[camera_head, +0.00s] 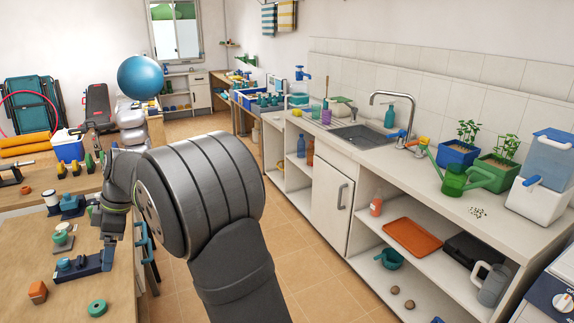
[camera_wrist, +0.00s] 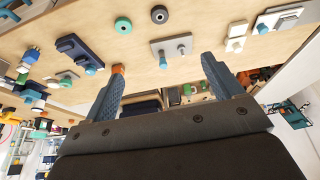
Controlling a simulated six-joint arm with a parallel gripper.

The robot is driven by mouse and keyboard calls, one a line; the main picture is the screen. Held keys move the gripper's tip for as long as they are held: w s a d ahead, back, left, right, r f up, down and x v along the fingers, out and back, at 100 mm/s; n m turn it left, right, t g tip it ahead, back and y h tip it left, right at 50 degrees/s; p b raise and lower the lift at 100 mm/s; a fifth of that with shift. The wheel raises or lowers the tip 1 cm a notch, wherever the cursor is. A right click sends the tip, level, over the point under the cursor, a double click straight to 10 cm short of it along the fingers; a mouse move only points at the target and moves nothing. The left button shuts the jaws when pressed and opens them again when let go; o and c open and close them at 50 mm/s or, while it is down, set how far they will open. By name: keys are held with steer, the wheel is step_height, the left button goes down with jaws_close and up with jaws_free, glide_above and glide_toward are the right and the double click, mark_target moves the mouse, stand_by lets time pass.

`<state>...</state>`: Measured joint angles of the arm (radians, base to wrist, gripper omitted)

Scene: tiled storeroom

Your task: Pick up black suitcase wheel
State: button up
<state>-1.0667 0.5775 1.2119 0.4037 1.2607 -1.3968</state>
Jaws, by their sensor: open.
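In the wrist view, a small round dark wheel with a pale centre (camera_wrist: 160,14) lies on the wooden table at the top edge, beside a green ring (camera_wrist: 123,25). It looks like the black suitcase wheel. My gripper (camera_wrist: 163,62) is open, with its two blue-grey fingers spread and nothing between them. The wheel is beyond the fingertips, apart from them. In the head view I cannot make out the wheel; my arm covers part of the table, and the fingers do not show clearly.
In the wrist view a grey plate with pegs (camera_wrist: 171,45) lies near the wheel, and a dark blue plate (camera_wrist: 77,46) lies left.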

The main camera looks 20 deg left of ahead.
steer(key=shift+c, duration=1)
steer(key=s+a+f+m+t, duration=0.3)
steer(key=s+f+m+t, duration=0.2)
steer(key=s+f+m, duration=0.75)
steer(key=shift+m+y, duration=0.45)
steer(key=shift+y, duration=0.05)
steer(key=x, duration=1.7)
steer(key=shift+w+d+f, duration=0.15)
steer(key=shift+w+f, duration=0.05)
steer(key=shift+f, duration=0.1)
